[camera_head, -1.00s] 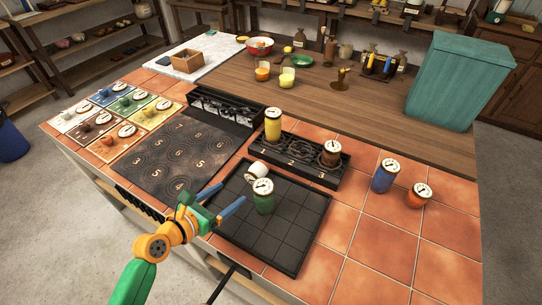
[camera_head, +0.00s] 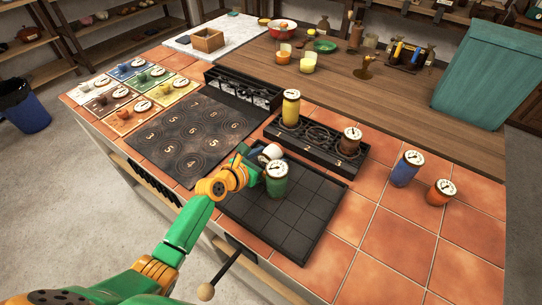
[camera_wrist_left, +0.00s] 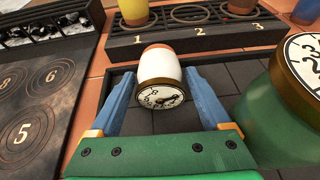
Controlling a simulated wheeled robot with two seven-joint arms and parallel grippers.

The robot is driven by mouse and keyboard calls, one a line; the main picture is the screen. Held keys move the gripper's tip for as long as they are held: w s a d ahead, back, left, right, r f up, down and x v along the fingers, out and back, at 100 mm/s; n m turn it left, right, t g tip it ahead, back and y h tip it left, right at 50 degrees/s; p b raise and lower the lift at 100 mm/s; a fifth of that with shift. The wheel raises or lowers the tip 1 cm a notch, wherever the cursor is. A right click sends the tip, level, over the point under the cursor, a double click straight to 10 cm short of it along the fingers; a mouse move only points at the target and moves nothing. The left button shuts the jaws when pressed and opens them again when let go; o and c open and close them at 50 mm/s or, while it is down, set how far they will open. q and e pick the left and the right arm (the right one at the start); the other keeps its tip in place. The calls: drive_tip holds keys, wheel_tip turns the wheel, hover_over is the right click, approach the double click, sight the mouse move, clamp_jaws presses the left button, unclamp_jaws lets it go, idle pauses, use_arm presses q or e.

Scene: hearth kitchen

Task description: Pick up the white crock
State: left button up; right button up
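The white crock (camera_head: 273,151) lies tipped over on the black gridded tray (camera_head: 313,232), near its upper left edge. In the left wrist view the crock (camera_wrist_left: 161,64) shows a white body, a brown rim and a dial-marked lid facing the camera. My left gripper (camera_head: 260,160) is open, with its blue fingers on either side of the crock. My right gripper is not in view.
A green crock (camera_head: 276,184) stands on the tray just right of my left gripper. A black numbered rack (camera_head: 318,150) with a yellow crock (camera_head: 291,107) and a brown crock (camera_head: 347,141) stands behind. A blue crock (camera_head: 405,169) and an orange crock (camera_head: 439,193) stand on the tiles at right.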

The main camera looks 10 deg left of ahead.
use_arm(q)
clamp_jaws()
